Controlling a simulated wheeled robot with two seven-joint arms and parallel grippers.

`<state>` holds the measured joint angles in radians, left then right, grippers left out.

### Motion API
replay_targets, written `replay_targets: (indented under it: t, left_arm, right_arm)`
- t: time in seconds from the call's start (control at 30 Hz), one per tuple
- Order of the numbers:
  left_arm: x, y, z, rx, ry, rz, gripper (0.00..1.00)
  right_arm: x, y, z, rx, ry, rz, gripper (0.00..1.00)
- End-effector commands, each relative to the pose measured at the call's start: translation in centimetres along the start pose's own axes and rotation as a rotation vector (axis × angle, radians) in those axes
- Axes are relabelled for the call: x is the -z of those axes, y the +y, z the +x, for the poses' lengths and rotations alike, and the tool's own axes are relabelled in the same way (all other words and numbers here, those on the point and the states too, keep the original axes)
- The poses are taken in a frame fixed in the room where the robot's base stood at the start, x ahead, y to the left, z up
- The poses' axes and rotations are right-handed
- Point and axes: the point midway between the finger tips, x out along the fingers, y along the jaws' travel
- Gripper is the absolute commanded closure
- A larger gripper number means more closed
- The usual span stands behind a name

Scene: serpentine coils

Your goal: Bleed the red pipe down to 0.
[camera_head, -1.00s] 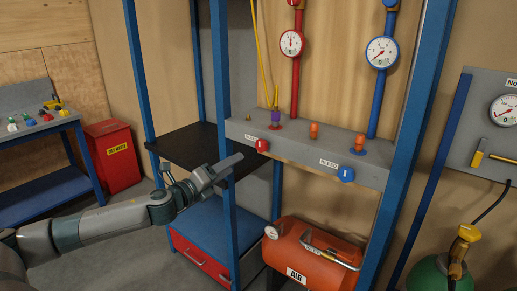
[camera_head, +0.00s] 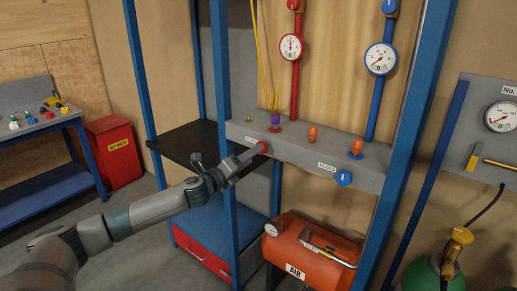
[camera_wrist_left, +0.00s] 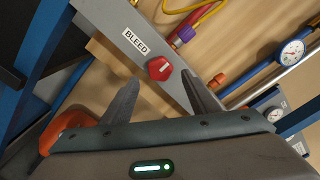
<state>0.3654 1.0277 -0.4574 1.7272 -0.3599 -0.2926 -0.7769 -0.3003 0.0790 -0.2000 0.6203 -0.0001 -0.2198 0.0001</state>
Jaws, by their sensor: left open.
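The red pipe (camera_head: 295,80) runs down the back board with a round white gauge (camera_head: 291,47) on it; the needle reading is too small to tell. A red bleed knob (camera_head: 263,147) sits on the front of the grey manifold beside a BLEED label. The knob also shows in the left wrist view (camera_wrist_left: 159,67), just beyond the fingertips. My left gripper (camera_head: 254,153) is at the red knob in the head view. In the left wrist view (camera_wrist_left: 160,88) its fingers are apart, with the knob ahead between them and nothing held. My right gripper is out of view.
A blue bleed knob (camera_head: 343,178) sits to the right on the same manifold (camera_head: 305,150), below the blue pipe (camera_head: 379,90) and its gauge. Blue frame posts (camera_head: 223,110) stand close to my left arm. An orange air tank (camera_head: 305,252) lies below.

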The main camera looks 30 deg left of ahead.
Motion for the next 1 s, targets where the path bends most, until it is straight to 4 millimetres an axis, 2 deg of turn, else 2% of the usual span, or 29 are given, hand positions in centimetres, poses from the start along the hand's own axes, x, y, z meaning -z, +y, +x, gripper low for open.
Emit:
replay_targets:
  t: [0.1, 0.33, 0.77, 0.8, 0.97, 1.0]
  left_arm:
    - [-0.2, -0.3, 1.7, 0.001, -0.001, -0.001, 0.46]
    - [-0.1, -0.2, 4.0, 0.001, 0.000, 0.000, 0.46]
    - [0.1, 0.0, 4.7, 0.000, 0.001, 0.001, 0.46]
    - [0.1, 0.0, 4.7, 0.000, 0.001, 0.001, 0.48]
    - [0.1, 0.0, 4.7, 0.000, 0.001, 0.001, 0.86]
    - [0.1, 0.0, 4.7, 0.000, 0.000, 0.001, 0.87]
  right_arm:
    - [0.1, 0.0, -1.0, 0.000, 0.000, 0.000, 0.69]
    - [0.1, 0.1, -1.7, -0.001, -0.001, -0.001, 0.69]
    - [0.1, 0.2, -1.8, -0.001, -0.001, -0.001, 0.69]
    - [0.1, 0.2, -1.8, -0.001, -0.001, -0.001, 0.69]
    - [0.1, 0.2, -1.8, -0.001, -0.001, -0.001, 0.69]
    - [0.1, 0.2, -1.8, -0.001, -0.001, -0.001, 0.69]
